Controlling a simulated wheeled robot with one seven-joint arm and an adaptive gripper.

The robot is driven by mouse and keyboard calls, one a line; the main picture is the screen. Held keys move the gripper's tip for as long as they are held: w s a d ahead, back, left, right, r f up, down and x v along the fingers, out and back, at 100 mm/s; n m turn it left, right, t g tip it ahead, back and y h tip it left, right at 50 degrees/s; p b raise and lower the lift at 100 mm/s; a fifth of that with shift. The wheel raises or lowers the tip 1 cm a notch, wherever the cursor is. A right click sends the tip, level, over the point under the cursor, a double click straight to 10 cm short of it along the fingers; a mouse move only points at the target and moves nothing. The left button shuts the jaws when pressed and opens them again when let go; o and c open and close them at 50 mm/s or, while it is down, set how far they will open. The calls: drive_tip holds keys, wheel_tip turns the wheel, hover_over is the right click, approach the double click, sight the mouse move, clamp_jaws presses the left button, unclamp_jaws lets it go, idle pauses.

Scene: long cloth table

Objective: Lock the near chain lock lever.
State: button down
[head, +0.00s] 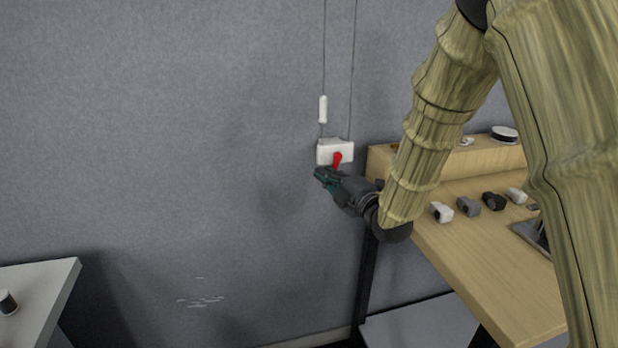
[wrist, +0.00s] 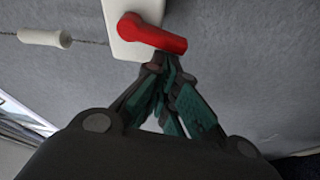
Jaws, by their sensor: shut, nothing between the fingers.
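The chain lock is a white box (head: 326,152) on the grey wall, with a red lever (head: 337,159) on its front. In the head view the lever hangs down and slightly left. In the wrist view the red lever (wrist: 152,36) reaches from the white box (wrist: 122,12) toward the right. My gripper (head: 322,174) is shut and empty, just below the lever. In the wrist view its fingertips (wrist: 160,62) are right beside the lever's lower edge; I cannot tell whether they touch it.
Two thin chains run up the wall from the box, one with a white handle (head: 323,109). A wooden table (head: 490,265) with several small fittings stands at right. A pale table (head: 40,290) stands at lower left. The wall left of the box is clear.

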drive_tip(key=shift+d, duration=0.2)
drive_tip(key=s+a, duration=0.1)
drive_tip(key=a, duration=0.3)
drive_tip(key=v, duration=1)
drive_tip(key=shift+r+b, duration=0.35)
drive_tip(key=shift+b, duration=0.1)
drive_tip(key=shift+s+d+f, duration=0.1)
